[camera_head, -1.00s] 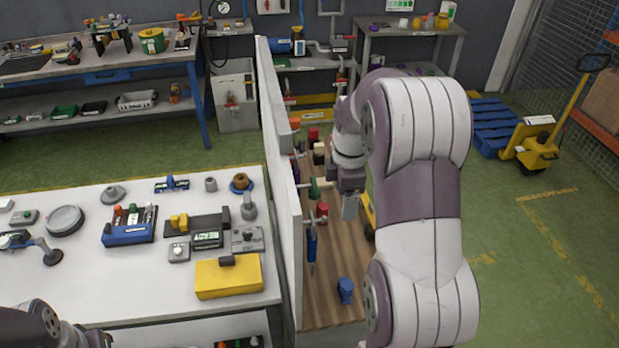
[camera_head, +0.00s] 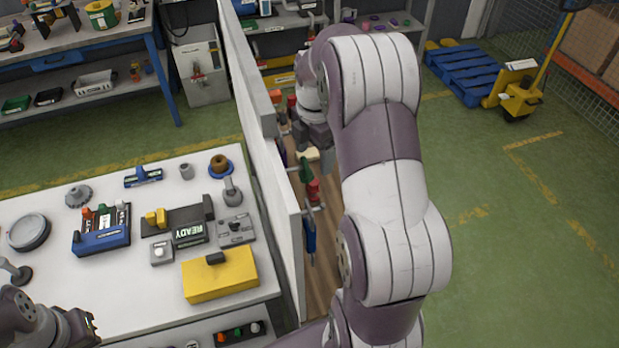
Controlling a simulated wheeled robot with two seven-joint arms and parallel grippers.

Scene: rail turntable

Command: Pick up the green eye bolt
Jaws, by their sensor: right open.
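A small green piece (camera_head: 306,171) shows at the right face of the white upright panel (camera_head: 264,165). It may be the green eye bolt, but it is too small and partly covered to tell its shape. My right gripper (camera_head: 328,160) is open, just above and to the right of the green piece, with nothing visible between its fingers. Its arm hides much of the wooden worktop (camera_head: 318,285) behind the panel. My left gripper (camera_head: 92,328) is at the lower left corner, mostly cut off, and its jaws are unclear.
A red item (camera_head: 313,190) and a blue hanging tool (camera_head: 310,238) are close to the green piece along the panel. Left of the panel, a white table (camera_head: 125,285) holds a yellow box (camera_head: 220,274) and several devices.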

